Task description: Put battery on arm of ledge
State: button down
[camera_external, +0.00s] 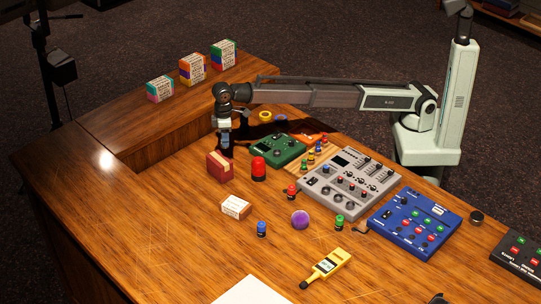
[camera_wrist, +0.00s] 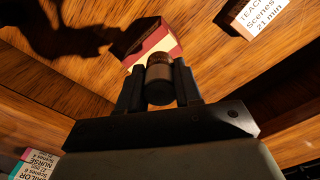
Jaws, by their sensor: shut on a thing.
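My gripper (camera_external: 226,147) hangs pointing down, beside the inner edge of the raised wooden ledge (camera_external: 135,125) and above the desk. In the wrist view my gripper (camera_wrist: 159,82) is shut on a dark, brownish cylinder, the battery (camera_wrist: 159,72), held between the two fingers. In the external view the battery cannot be told apart clearly from the dark fingers. The ledge runs along the back left of the desk, and its top bears several tape boxes. Its near end is bare.
A red box with a cream band (camera_external: 219,167) stands just below my gripper; it also shows in the wrist view (camera_wrist: 150,38). Nearby are a red cylinder (camera_external: 258,170), a green device (camera_external: 279,150) and a white box (camera_external: 236,207). The left desk surface is clear.

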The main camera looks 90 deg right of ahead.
jog(key=w+d+r+m, duration=0.2)
jog(key=w+d+r, duration=0.1)
jog(key=d, duration=1.2)
jog(key=w+d+r+m, duration=0.2)
jog(key=w+d+r, duration=0.1)
jog(key=d, duration=1.2)
jog(key=w+d+r+m, duration=0.2)
jog(key=w+d+r, duration=0.1)
jog(key=d, duration=1.2)
notch_tip(320, 180, down, 10)
jog(key=shift+w+r, duration=0.1)
jog(key=c, duration=0.8)
grip_release()
jog(key=shift+o, duration=0.2)
notch_tip(320, 180, up, 12)
